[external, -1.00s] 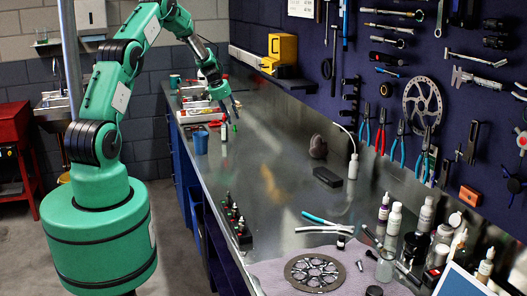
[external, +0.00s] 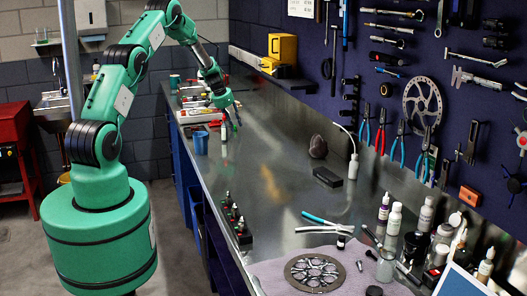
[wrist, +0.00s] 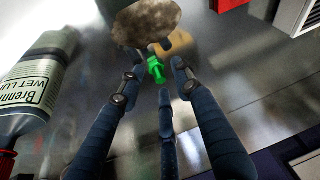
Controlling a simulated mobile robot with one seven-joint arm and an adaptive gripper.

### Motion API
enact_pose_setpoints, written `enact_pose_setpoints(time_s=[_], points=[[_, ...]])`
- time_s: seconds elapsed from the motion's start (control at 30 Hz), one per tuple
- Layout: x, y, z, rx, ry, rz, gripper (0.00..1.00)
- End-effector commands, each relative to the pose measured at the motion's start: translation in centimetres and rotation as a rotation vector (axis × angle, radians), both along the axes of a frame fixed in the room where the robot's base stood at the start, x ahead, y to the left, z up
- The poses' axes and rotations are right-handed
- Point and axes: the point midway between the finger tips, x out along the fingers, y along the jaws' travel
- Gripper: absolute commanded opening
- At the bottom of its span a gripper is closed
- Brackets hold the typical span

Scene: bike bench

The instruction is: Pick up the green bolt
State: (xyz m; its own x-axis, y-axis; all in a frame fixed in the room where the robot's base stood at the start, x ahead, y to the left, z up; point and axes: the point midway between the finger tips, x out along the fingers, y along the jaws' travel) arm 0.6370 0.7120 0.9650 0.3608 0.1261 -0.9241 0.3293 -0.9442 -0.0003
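The green bolt (wrist: 155,69) shows in the wrist view just beyond my fingertips, roughly in line with the gap between them. My gripper (wrist: 156,80) has its dark blue fingers spread apart, with nothing held between them. In the external view my gripper (external: 235,121) points down over the far part of the metal bench (external: 285,140), close to the bolt. The bolt is too small there to make out clearly. Whether any fingertip touches the bolt cannot be told.
A bottle of wet lube (wrist: 38,85) lies close on the left in the wrist view. A rough beige lump (wrist: 146,22) is beyond the bolt. A red object (wrist: 230,4) and a pale box (wrist: 301,14) are at upper right.

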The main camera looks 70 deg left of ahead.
Motion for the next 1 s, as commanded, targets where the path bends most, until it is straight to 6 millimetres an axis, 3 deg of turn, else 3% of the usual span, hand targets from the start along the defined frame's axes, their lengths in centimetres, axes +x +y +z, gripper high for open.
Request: enact_pose_setpoints(time_s=[0.13,0.3,0.73,1.0], points=[[0.0,0.0,0.0,0.0,0.0,0.0,0.31],[0.0,0.0,0.0,0.0,0.0,0.0,0.0],[0.0,0.0,0.4,0.001,-0.001,0.0,0.0],[0.1,0.1,3.1,0.002,-0.002,0.0,0.0]])
